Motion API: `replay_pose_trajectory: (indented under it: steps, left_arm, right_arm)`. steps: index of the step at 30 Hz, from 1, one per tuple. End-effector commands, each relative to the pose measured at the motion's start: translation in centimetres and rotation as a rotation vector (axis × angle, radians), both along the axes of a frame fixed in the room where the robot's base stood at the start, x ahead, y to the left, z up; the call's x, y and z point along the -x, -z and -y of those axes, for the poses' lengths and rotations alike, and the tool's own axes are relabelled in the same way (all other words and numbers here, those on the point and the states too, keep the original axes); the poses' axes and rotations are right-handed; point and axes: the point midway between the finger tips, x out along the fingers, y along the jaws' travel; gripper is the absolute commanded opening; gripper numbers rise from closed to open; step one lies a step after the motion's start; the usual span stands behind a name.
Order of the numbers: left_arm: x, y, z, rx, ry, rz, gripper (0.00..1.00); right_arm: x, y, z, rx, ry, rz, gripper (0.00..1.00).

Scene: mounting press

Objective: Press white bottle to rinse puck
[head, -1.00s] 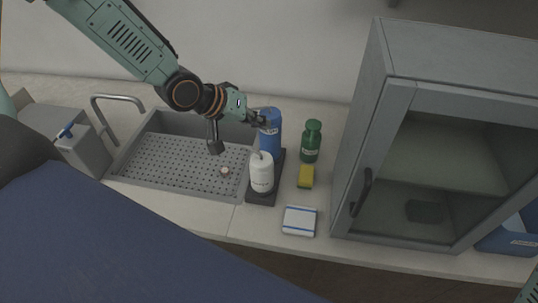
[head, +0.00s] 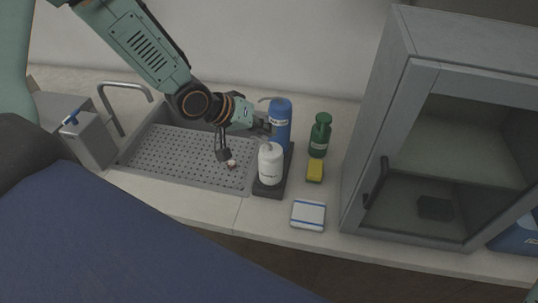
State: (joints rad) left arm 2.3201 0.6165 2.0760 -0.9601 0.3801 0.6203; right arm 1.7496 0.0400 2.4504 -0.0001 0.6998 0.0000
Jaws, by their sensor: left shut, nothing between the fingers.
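The white bottle (head: 270,168) stands upright on a dark tray (head: 269,191) just right of the sink. The puck (head: 232,164), small and pale, lies on the perforated floor of the sink (head: 180,160). My left gripper (head: 266,128) is shut and empty. It is above and behind the white bottle's top, close to the blue bottle (head: 281,122) that stands behind on the same tray. Whether the fingers touch either bottle I cannot tell. My right gripper is out of view.
A green bottle (head: 319,137), a yellow sponge (head: 314,171) and a white-and-blue cloth (head: 308,215) lie right of the tray. A grey glass-door cabinet (head: 398,160) stands farther right. The faucet (head: 118,108) is at the sink's left.

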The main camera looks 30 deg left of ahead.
Motion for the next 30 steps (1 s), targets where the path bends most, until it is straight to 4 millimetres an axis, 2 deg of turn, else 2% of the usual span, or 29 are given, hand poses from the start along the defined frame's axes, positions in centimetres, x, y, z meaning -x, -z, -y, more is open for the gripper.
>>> replay_pose_trajectory:
  steps: [1,3,9,30]
  left_arm:
    - [0.0,1.0,0.0,0.0,0.0,0.0,0.0]
    - [0.0,1.9,0.0,-0.001,0.0,-0.001,0.0]
    - [0.0,3.5,0.0,0.0,0.0,0.0,0.0]
    - [0.0,3.5,0.0,0.001,-0.001,0.0,0.0]
  right_arm:
    - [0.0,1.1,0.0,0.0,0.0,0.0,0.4]
    - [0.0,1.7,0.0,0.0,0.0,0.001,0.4]
    - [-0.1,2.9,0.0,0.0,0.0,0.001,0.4]
    - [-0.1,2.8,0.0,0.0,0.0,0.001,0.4]
